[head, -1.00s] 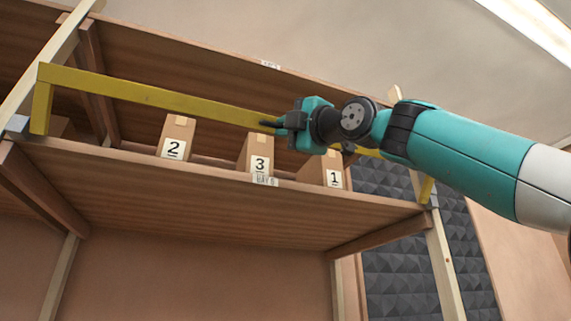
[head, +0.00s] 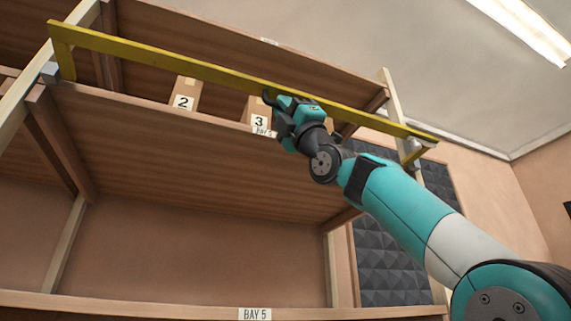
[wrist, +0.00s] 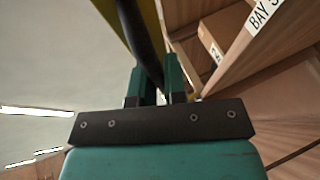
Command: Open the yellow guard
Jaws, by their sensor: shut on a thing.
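The yellow guard (head: 170,62) is a long bar with a short leg at each end, across the front of the upper shelf. Its left leg comes down near a grey bracket at the left post. Its right end (head: 425,135) stands out past the right post. My gripper (head: 270,98) is shut on the bar, right of its middle. In the wrist view, parts of the yellow guard (wrist: 112,22) show beside a dark curved piece; the grip itself is partly hidden.
Behind the guard, the shelf (head: 150,110) holds a box marked 2 (head: 185,95) and a box marked 3 (head: 257,112). My arm covers the shelf's right part. A lower shelf edge carries a BAY 5 label (head: 255,314). Dark foam panels (head: 385,250) line the wall at right.

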